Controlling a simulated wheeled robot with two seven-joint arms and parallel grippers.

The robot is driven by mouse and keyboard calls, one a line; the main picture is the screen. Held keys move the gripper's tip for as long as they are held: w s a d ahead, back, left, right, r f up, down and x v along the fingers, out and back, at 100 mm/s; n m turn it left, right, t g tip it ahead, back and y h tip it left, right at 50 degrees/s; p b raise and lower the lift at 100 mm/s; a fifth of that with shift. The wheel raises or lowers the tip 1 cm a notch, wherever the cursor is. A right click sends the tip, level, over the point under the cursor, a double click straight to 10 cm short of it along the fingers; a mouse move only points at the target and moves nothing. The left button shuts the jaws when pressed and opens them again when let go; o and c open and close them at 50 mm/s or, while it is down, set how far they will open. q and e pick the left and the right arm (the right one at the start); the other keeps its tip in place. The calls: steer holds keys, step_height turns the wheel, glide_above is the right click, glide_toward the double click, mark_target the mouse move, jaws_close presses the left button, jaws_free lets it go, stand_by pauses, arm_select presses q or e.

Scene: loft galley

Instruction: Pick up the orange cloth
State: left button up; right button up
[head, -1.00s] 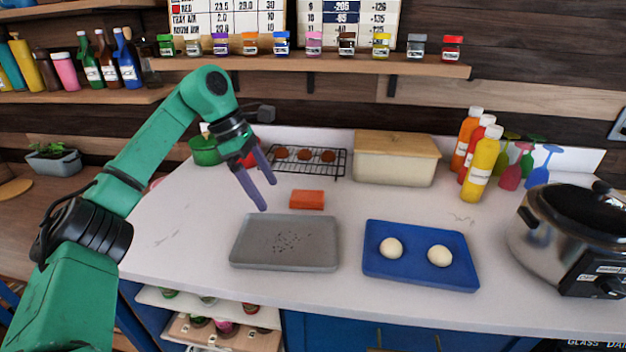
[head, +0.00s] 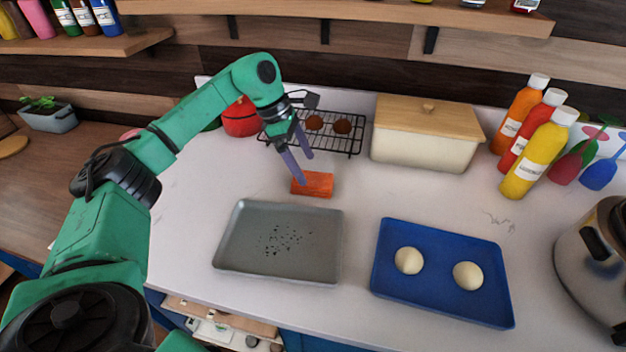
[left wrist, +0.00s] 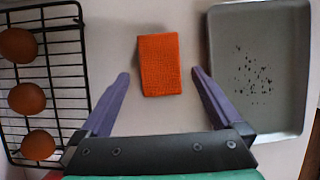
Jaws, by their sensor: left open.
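The orange cloth (head: 313,184) lies folded on the white counter, behind the grey tray (head: 229,262). In the left wrist view the cloth (left wrist: 159,64) lies flat just beyond the fingertips, centred between them. My left gripper (head: 307,170) is open and empty, above the cloth and near its left side in the head view. Its two purple fingers also show in the left wrist view (left wrist: 160,74), one on either side of the cloth's near end. I cannot tell the exact height of the fingertips above the counter. My right gripper is not in view.
A black wire rack (head: 352,142) with brown round items stands close behind the gripper. The grey tray holds dark crumbs. A blue tray (head: 440,284) with two pale dough balls lies to the right. A cream bin with a wooden lid (head: 420,150) and several bottles (head: 540,157) stand behind.

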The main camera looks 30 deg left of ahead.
mark_target(312, 179)
arm_select(q)
steer(key=p+x, duration=0.1)
steer(key=x, duration=0.3)
steer(key=shift+d+f+p, duration=0.1)
steer(key=shift+d+p, duration=0.05)
steer(key=shift+p, duration=0.2)
steer(key=shift+f, duration=0.3)
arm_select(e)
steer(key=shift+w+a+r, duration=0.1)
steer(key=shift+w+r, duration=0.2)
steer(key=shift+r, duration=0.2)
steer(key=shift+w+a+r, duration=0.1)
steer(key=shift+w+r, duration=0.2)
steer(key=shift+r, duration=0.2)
arm_select(q)
steer(key=shift+f, duration=0.1)
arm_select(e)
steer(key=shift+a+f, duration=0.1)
arm_select(q)
steer(key=shift+f+b, duration=0.2)
steer(key=shift+b, duration=0.1)
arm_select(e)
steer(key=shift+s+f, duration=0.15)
